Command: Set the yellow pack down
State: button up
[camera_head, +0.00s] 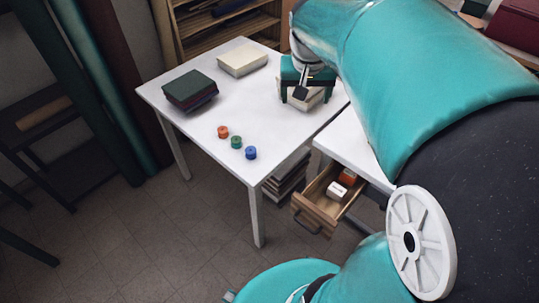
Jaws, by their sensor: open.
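No clearly yellow pack shows. A pale cream block (300,101) sits at the right end of the white table (190,125), and it may be the pack. My teal gripper (303,97) is over this block, with its fingers down on either side of it. The jaws are open. The gripper body hides the top of the block, and I cannot tell whether the fingers touch it. A second cream block (243,60) lies flat near the table's back edge.
A stack of dark covers (190,90) lies at the table's left. Orange (223,132), green (236,142) and blue (250,153) spools line the front. An open wooden drawer (318,208) holds small boxes below right. The table's middle is clear.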

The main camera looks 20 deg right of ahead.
jog(key=s+a+n+t+y, duration=0.1)
jog(key=s+a+n+t, duration=0.2)
jog(key=s+a, duration=1)
jog(key=shift+s+a+f+n+y, duration=0.15)
jog(key=shift+a+f+n+y, duration=0.25)
jog(key=shift+a+n, duration=0.75)
jog(key=shift+d, duration=0.1)
